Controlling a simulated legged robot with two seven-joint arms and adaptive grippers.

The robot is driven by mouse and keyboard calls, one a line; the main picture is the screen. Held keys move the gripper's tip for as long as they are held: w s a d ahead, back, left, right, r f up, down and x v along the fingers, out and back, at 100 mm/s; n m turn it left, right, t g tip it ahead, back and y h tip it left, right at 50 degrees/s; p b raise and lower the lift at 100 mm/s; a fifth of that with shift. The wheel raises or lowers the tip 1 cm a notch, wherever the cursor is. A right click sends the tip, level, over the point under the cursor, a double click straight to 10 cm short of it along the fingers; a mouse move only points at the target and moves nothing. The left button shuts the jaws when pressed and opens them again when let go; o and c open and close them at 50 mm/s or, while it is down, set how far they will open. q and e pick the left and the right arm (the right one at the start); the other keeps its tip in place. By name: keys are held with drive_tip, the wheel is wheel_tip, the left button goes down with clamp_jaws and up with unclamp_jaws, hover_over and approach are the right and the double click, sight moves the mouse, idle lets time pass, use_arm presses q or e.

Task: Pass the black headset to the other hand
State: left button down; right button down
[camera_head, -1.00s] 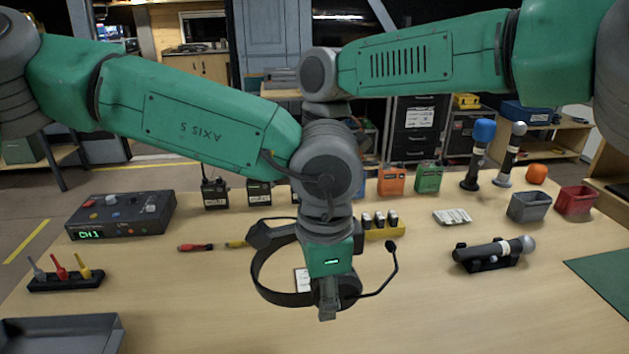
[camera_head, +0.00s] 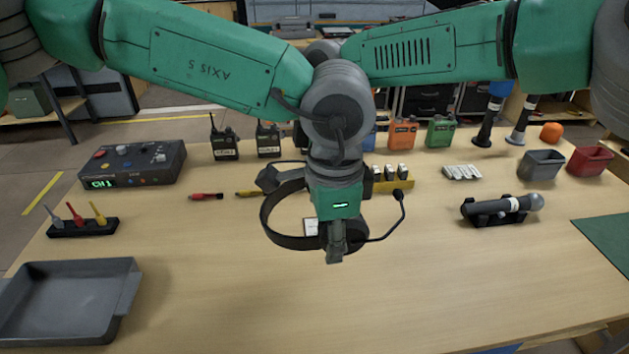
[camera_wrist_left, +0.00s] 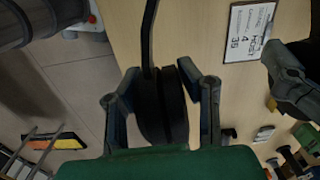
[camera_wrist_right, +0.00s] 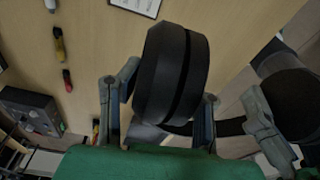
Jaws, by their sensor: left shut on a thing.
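The black headset (camera_head: 266,217) hangs above the table in the middle of the head view, its band at the left and its microphone boom at the right. My left gripper (camera_head: 336,252) points down and is shut on one ear cup, which sits between its fingers in the left wrist view (camera_wrist_left: 160,108). My right gripper is hidden in the head view. In the right wrist view its fingers (camera_wrist_right: 160,108) stand on either side of the other ear cup (camera_wrist_right: 172,75); whether they grip it I cannot tell. A finger of my left gripper (camera_wrist_right: 265,135) shows at the right there.
A grey tray (camera_head: 130,295) lies at the front left, below a rack of coloured plugs (camera_head: 82,228). A control box (camera_head: 130,165) stands behind. A microphone on a cradle (camera_head: 502,209) and grey and red bins (camera_head: 597,160) are at the right. The front middle is clear.

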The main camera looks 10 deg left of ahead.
use_arm(q)
drive_tip(key=c, duration=1)
unclamp_jaws()
drive_tip(key=shift+s, duration=0.15)
wheel_tip(320, 180, up, 12)
